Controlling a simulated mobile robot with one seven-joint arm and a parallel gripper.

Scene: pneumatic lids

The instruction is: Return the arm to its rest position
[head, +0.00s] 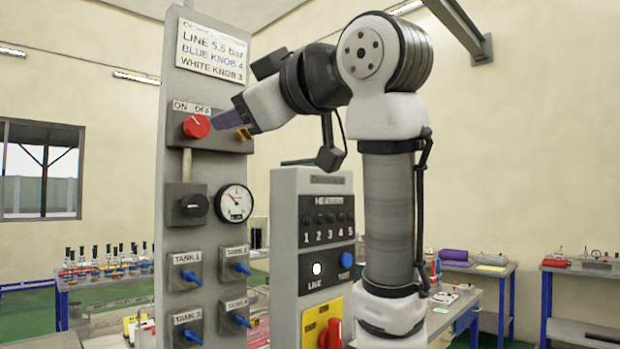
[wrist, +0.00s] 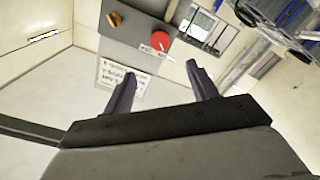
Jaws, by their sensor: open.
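My gripper (head: 228,119) is raised in front of the tall grey panel (head: 172,90), near its top. Its purple fingers point toward the red knob (head: 196,126) under the ON/OFF label. In the wrist view my gripper (wrist: 161,72) has its two fingers spread apart with nothing between them. The red knob (wrist: 160,40) shows beyond the fingertips, with a gap between. My arm is bent, reaching left from its upright column.
The panel also carries a black knob (head: 193,205), a gauge (head: 234,203) and several blue tank valves. A shorter heater console (head: 312,190) with a red switch (head: 330,333) stands close below my arm. Benches stand at the back left (head: 105,281) and right (head: 587,267).

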